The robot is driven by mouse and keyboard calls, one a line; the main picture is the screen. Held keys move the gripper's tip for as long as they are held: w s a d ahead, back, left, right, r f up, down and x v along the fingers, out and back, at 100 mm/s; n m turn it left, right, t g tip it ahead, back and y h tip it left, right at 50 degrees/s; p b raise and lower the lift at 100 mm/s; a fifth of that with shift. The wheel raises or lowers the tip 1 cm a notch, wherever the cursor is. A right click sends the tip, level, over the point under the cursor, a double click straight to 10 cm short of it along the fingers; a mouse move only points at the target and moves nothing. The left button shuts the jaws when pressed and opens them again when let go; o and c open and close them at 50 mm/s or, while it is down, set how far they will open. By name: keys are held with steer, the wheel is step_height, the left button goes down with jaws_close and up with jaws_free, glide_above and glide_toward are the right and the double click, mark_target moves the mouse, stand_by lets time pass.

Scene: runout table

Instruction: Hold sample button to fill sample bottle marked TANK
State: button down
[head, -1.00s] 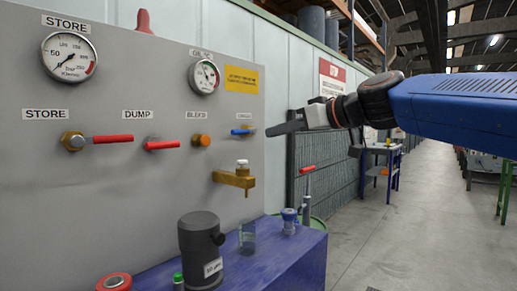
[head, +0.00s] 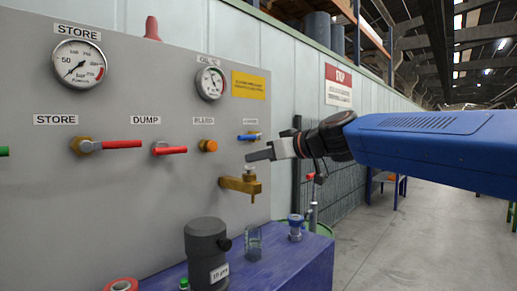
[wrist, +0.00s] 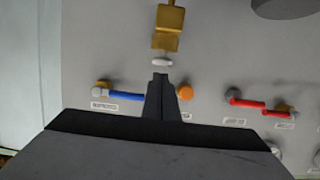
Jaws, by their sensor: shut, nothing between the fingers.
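The tap also shows in the wrist view (wrist: 168,25), with the white button (wrist: 162,62) near the fingertips. My gripper (head: 248,156) is shut and empty, its tips just above the button. In the wrist view the gripper (wrist: 160,77) points at the button; I cannot tell whether it touches. A clear glass bottle (head: 253,244) stands upright on the blue table below the tap's spout. No TANK marking is readable on it.
A blue-handled valve (head: 249,137) sits just above the fingers, and an orange knob (head: 208,146) to the left. The aisle at right is clear.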

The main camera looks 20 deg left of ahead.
mark_target(253, 169)
steer(key=shift+f, duration=0.35)
steer(key=shift+f, duration=1.45)
stand_by(1.4)
steer(key=shift+d+r, duration=0.1)
steer(key=shift+r, duration=0.45)
step_height(253, 169, up, 4)
steer(key=shift+s+r, duration=0.1)
steer(key=shift+r, duration=0.1)
steer(key=v, duration=1)
steer(key=shift+s+d+r, duration=0.1)
